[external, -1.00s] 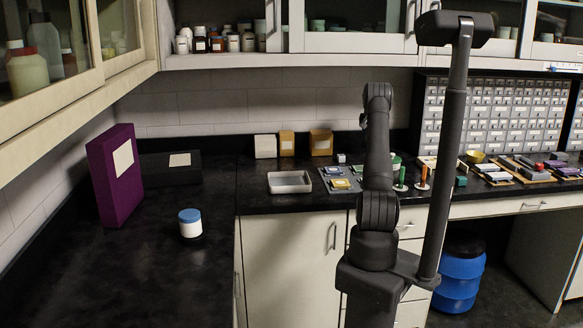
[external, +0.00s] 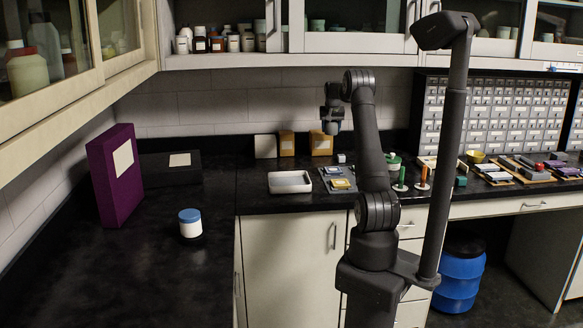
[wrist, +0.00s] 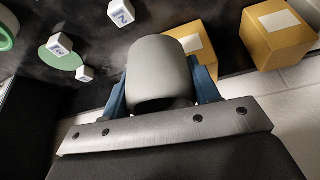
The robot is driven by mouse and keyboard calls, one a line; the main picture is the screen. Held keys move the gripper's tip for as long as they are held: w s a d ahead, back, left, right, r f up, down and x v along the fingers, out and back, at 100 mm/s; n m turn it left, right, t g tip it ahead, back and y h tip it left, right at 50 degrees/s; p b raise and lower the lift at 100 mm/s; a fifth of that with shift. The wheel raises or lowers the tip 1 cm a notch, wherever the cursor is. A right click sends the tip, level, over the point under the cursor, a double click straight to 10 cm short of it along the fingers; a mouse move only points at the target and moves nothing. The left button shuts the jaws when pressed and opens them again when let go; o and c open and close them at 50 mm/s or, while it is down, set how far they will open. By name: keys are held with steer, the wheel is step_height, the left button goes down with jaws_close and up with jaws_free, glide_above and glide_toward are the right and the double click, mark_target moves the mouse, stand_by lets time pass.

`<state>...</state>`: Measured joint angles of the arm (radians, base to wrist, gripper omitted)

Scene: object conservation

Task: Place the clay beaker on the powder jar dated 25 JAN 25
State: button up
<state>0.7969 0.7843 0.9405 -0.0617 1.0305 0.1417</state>
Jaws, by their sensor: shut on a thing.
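My gripper (wrist: 160,82) is shut on a grey cup-like cylinder, the clay beaker (wrist: 157,68), with a blue finger on each side of it. In the external view my gripper (external: 332,125) is raised above the back of the counter, in front of the tiled wall. The beaker cannot be made out clearly there. A white jar with a blue lid (external: 190,224) stands upright on the dark left counter, well to the left of and nearer than my gripper. No date is readable on it.
A purple box (external: 115,175) and a dark box (external: 172,168) stand on the left counter. A white tray (external: 289,182) and yellow labelled boxes (external: 320,143) are near my gripper. Cabinets hang above. The counter around the blue-lidded jar is mostly clear.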

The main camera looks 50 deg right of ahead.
steer(key=w+a+r+n+t+y, duration=0.1)
steer(key=w+a+r+n, duration=0.2)
steer(key=a, duration=1)
steer(key=w+a+n+y, duration=0.15)
steer(key=w+a, duration=0.35)
steer(key=a, duration=0.9)
steer(key=w+a+r+n+t, duration=0.15)
steer(key=w+a+n, duration=0.25)
steer(key=a, duration=0.9)
steer(key=n+g+y, duration=0.1)
steer(key=n+y, duration=0.2)
steer(key=n, duration=0.5)
glide_above(184, 213)
steer(key=s+d, duration=0.1)
steer(key=d, duration=0.1)
steer(key=shift+m, duration=0.25)
steer(key=f, duration=0.4)
steer(key=shift+s+a+f, duration=0.15)
steer(key=shift+s+a, duration=0.05)
steer(key=shift+a+f, duration=0.35)
steer(key=shift+a, duration=0.05)
steer(key=shift+f, duration=1.95)
steer(key=shift+f, duration=0.1)
